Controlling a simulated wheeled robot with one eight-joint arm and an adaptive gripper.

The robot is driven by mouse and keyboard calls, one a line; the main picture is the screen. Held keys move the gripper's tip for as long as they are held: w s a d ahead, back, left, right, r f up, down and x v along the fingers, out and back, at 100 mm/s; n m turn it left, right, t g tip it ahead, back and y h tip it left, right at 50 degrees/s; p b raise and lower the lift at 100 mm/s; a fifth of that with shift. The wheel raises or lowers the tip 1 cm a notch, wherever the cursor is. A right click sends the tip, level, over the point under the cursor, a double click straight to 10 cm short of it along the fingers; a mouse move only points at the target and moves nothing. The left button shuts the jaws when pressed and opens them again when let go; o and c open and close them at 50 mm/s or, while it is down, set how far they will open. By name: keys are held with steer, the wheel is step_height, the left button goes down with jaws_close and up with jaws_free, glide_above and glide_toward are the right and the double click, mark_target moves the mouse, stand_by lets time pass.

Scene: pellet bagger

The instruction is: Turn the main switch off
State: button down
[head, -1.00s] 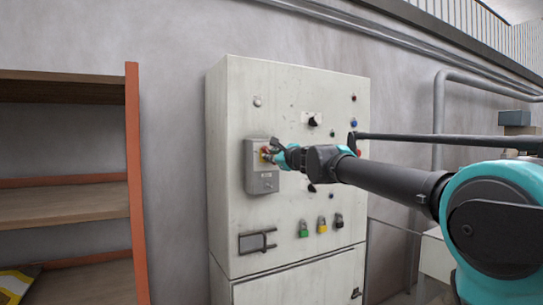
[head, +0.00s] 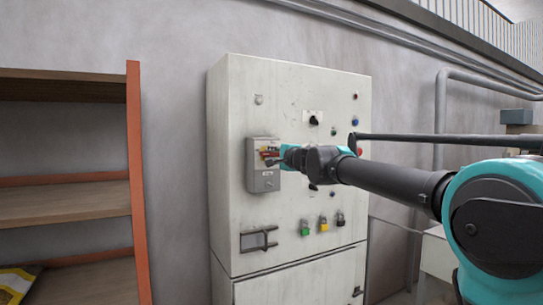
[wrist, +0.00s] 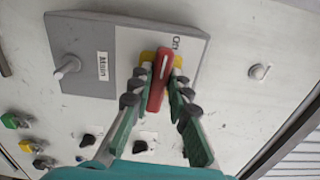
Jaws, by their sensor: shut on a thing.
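The main switch is a red handle (wrist: 158,84) on a yellow plate (wrist: 147,56), mounted on a grey box labelled "Main" (wrist: 112,52). In the head view the grey box (head: 264,181) is on the left part of the cabinet front, and the red handle (head: 270,154) lies roughly level across it. My gripper (wrist: 161,76) is shut on the red handle, with one finger on each side of it. In the head view my gripper (head: 276,158) reaches the box from the right. Lettering by the plate reads "ON"; other markings may be hidden by the fingers.
The pale cabinet (head: 235,110) carries black knobs, small lamps and several padlocks, including a green one (head: 304,229), below right of the box. A shelf rack (head: 136,180) with orange posts stands at left. A pipe (head: 440,110) runs along the wall at right.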

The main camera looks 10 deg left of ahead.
steer(key=shift+n, duration=0.5)
steer(key=c, duration=1.4)
jaws_free()
steer(key=shift+w, duration=0.1)
steer(key=shift+c, duration=0.2)
steer(key=v, duration=1.2)
